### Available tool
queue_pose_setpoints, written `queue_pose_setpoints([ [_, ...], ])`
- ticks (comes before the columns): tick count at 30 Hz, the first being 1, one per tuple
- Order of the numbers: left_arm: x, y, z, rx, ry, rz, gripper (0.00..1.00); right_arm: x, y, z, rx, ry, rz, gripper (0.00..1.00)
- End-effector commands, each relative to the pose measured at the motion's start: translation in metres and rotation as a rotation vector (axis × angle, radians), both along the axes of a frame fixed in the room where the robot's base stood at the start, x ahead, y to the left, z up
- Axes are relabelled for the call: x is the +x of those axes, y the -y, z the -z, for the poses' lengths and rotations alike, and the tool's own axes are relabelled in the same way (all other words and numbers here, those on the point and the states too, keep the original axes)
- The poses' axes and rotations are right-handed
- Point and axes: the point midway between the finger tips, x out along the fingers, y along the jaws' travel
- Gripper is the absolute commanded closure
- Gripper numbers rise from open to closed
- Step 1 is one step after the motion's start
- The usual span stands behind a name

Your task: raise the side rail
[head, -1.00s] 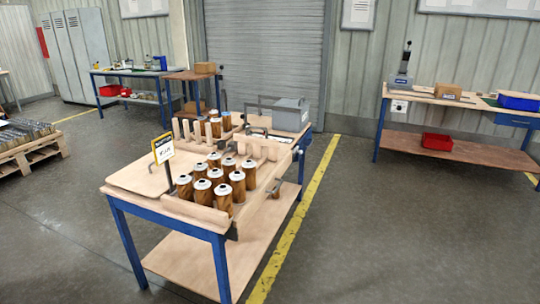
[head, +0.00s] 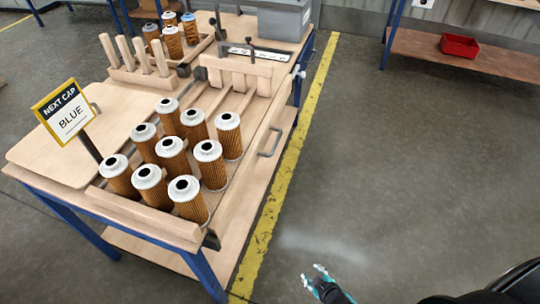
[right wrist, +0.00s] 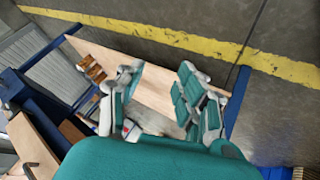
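The side rail (head: 247,166) is a long pale wooden board along the right edge of the workbench, with a grey bar handle (head: 270,142) on its outer side. Several brown pleated filter cartridges (head: 172,155) with white tops stand in rows just left of it. My right gripper (head: 318,271) is low over the floor, right of the bench and well apart from the handle. In the right wrist view its teal and white fingers (right wrist: 160,75) are spread with nothing between them. My left gripper is not in view.
The bench top carries a yellow-and-white sign (head: 66,112) reading BLUE, upright wooden pegs (head: 136,58), a back tray with more cartridges and a grey box (head: 285,18). A yellow floor line (head: 285,185) runs beside the bench.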

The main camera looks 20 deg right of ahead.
Motion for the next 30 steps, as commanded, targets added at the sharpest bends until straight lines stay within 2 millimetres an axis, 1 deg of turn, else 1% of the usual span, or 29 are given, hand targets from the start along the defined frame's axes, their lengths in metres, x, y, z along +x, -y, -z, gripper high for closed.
queue_pose_setpoints([
  [1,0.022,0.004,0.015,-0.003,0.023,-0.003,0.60,0.051,0.002,-0.010,-0.067,0.161,-0.075,0.64],
  [2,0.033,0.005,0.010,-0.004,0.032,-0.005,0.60,0.075,0.002,-0.030,-0.112,0.249,-0.120,0.64],
  [3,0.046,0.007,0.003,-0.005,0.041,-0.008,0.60,0.103,0.003,-0.059,-0.177,0.363,-0.173,0.64],
  [4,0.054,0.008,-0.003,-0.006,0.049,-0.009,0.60,0.121,0.003,-0.081,-0.228,0.443,-0.209,0.64],
  [5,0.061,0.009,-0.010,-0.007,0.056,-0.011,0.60,0.135,0.003,-0.103,-0.280,0.517,-0.243,0.64],
  [6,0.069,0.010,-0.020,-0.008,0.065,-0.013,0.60,0.150,0.003,-0.131,-0.350,0.611,-0.281,0.64],
  [7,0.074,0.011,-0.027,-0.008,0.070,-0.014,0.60,0.158,0.002,-0.152,-0.400,0.674,-0.307,0.64],
  [8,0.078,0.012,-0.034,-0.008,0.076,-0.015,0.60,0.164,0.001,-0.171,-0.448,0.730,-0.330,0.64],
  [9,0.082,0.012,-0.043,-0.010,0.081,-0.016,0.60,0.170,0.000,-0.194,-0.507,0.797,-0.354,0.64],
  [12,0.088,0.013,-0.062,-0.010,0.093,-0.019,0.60,0.175,-0.003,-0.237,-0.626,0.916,-0.398,0.64],
  [15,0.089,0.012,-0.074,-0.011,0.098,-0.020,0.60,0.177,-0.006,-0.262,-0.690,0.976,-0.416,0.64],
  [18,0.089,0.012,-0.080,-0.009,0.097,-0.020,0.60,0.182,-0.008,-0.273,-0.715,0.998,-0.423,0.64],
  [20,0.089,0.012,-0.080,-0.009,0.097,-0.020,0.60,0.189,-0.009,-0.275,-0.714,0.998,-0.424,0.64],
  [23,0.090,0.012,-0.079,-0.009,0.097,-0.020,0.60,0.206,-0.012,-0.279,-0.713,0.998,-0.422,0.64],
  [30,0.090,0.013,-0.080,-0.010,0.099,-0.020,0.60,0.258,-0.021,-0.284,-0.711,0.997,-0.421,0.64],
])
